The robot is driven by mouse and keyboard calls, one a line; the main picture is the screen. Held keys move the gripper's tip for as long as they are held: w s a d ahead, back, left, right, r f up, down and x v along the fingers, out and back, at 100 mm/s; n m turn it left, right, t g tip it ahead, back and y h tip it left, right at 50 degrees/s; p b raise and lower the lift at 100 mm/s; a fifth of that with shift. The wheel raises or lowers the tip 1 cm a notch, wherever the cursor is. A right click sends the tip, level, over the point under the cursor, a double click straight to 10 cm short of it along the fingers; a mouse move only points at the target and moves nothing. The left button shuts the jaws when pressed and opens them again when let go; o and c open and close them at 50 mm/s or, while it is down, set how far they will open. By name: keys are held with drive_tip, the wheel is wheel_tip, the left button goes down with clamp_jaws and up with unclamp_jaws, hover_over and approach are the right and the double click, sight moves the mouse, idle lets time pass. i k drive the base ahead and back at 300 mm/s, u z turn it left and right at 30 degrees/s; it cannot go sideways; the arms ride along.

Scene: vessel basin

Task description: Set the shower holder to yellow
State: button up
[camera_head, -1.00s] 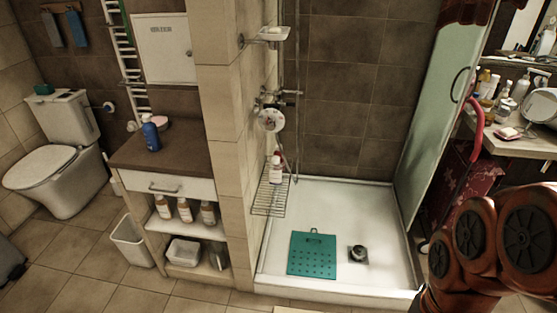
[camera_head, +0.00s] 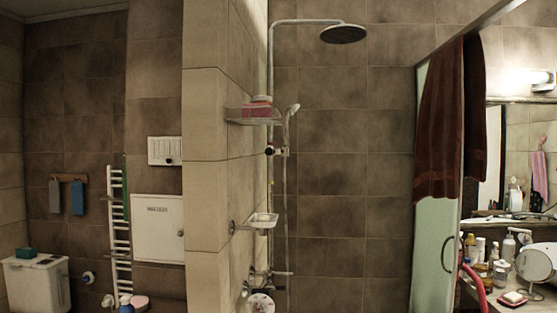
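The shower holder (camera_head: 277,151) is a small fitting with a dark knob, on the vertical shower pipe. A pale hand shower (camera_head: 291,110) stands just above it, tilted. No yellow mark can be made out on the holder at this size. A round white dial (camera_head: 261,303) with small coloured marks shows below, cut by the bottom edge. My gripper is not in view.
An overhead shower head (camera_head: 343,34) hangs from the pipe. A wire shelf (camera_head: 252,118) with pink items and a soap dish (camera_head: 263,220) jut from the tiled wall. A glass panel (camera_head: 434,230) with brown towels (camera_head: 452,120) stands right. The shower's wall space between is clear.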

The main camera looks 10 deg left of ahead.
sight(284, 151)
drive_tip(key=z, duration=0.4)
drive_tip(key=k, duration=0.5)
drive_tip(key=z, duration=0.3)
drive_tip(key=i, duration=0.5)
drive_tip(key=u, duration=1.15)
drive_tip(key=i, duration=0.65)
drive_tip(key=u, duration=0.8)
